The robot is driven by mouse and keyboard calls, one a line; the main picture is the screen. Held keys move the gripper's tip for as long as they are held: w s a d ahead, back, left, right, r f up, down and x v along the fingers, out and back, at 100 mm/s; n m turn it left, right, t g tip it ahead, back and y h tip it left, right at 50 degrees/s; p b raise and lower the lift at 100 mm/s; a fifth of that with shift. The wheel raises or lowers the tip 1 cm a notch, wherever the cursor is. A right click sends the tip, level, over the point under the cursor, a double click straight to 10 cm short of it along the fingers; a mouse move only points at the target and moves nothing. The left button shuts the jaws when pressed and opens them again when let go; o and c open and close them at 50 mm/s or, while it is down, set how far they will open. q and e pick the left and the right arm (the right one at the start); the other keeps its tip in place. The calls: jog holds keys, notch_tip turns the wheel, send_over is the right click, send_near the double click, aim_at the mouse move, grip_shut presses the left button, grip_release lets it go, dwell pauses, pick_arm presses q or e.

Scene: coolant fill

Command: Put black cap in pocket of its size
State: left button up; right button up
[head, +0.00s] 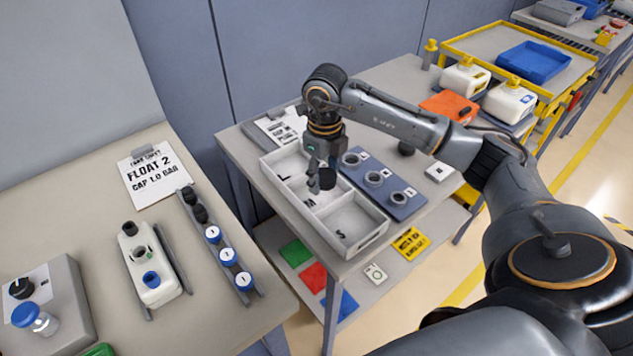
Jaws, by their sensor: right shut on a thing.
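My right gripper (319,187) points down over the light grey tray (372,237) on the middle table. It is shut on a small black cap (328,177), which is partly hidden by the fingers and hard to tell from them. The tray has pockets marked L, M and S. The L pocket (285,172) is at the far left end and the S pocket (349,226) at the near right end. The gripper hangs over the part around M. Whether the cap touches the tray cannot be told. My left gripper is not in view.
A blue-grey board (401,210) with three rings stands right beside the tray. Another black round piece (407,148) sits behind it. The left table holds a rail (221,246) of black and blue-white caps, a white canister (150,268) and a sign (153,175).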

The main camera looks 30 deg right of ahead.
jog(key=w+f, duration=0.3)
jog(key=f, duration=0.1)
jog(key=shift+w+d+p, duration=0.15)
jog(key=shift+d+p, duration=0.2)
notch_tip(320, 180, down, 2)
jog(key=shift+f+p, duration=0.15)
jog(key=shift+p, duration=0.55)
jog(key=shift+f, duration=0.45)
jog(key=shift+f, duration=0.2)
jog(key=o, duration=1)
jog(key=shift+r, duration=0.1)
